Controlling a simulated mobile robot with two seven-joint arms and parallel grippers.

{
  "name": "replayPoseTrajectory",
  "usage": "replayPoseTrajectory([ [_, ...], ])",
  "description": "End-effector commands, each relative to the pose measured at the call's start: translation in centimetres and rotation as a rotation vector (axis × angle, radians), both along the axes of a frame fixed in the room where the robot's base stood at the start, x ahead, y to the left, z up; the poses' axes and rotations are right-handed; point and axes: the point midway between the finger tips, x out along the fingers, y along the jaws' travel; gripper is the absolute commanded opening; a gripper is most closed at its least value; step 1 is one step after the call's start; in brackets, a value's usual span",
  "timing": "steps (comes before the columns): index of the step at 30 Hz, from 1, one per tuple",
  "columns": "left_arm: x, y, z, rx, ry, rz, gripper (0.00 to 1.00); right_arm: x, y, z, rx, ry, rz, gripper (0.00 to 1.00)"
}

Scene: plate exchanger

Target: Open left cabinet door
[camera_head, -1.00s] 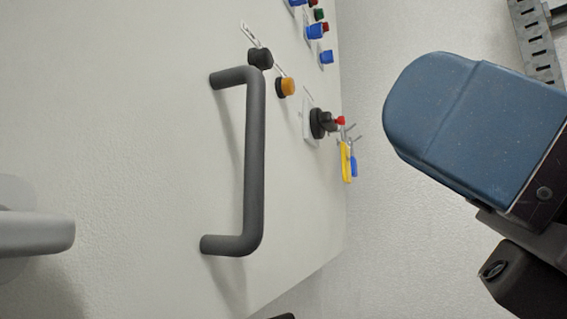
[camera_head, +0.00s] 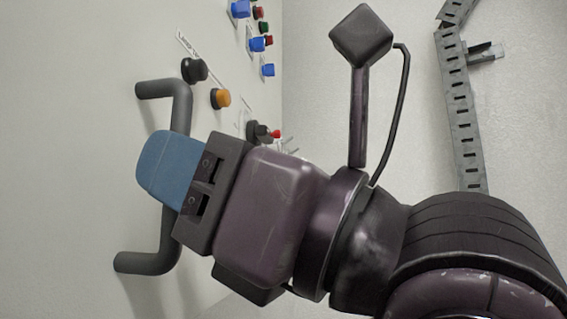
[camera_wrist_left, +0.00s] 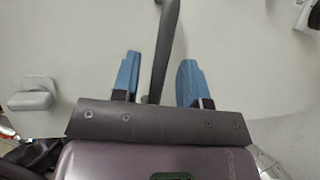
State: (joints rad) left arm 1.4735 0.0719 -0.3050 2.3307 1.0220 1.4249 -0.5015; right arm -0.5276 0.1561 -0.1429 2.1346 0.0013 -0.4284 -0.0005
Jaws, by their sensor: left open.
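The cabinet door (camera_head: 60,150) is a pale, textured panel filling the left of the head view. A dark grey bar handle (camera_head: 147,262) stands out from it on two bent ends. My left gripper (camera_wrist_left: 158,75) is open, with its two blue fingers apart. In the left wrist view the handle's bar (camera_wrist_left: 166,45) runs between the fingers, with gaps visible on both sides. In the head view one blue finger of my left gripper (camera_head: 165,168) covers the middle of the handle. My right gripper is not in view.
Beside the handle are a black knob (camera_head: 194,70), an orange button (camera_head: 220,98) and several blue, red and green buttons. A black switch with a red tip (camera_head: 262,132) sits near the panel edge. A grey latch (camera_wrist_left: 32,94) shows at left in the wrist view.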

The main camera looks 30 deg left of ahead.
Motion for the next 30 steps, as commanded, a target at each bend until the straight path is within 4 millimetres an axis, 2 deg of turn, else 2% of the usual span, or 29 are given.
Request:
replayPoseTrajectory([
  [6,-0.3,1.6,0.7,0.001,-0.002,0.001,0.4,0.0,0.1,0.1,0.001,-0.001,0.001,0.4],
  [16,-0.3,1.8,0.8,0.001,0.0,0.0,0.4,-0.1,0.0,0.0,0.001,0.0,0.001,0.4],
  [24,-0.3,1.8,0.8,0.001,0.0,0.0,0.01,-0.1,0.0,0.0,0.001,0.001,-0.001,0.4],
  [30,-0.3,1.8,0.8,0.001,0.0,0.0,0.0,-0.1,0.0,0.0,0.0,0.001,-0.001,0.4],
])
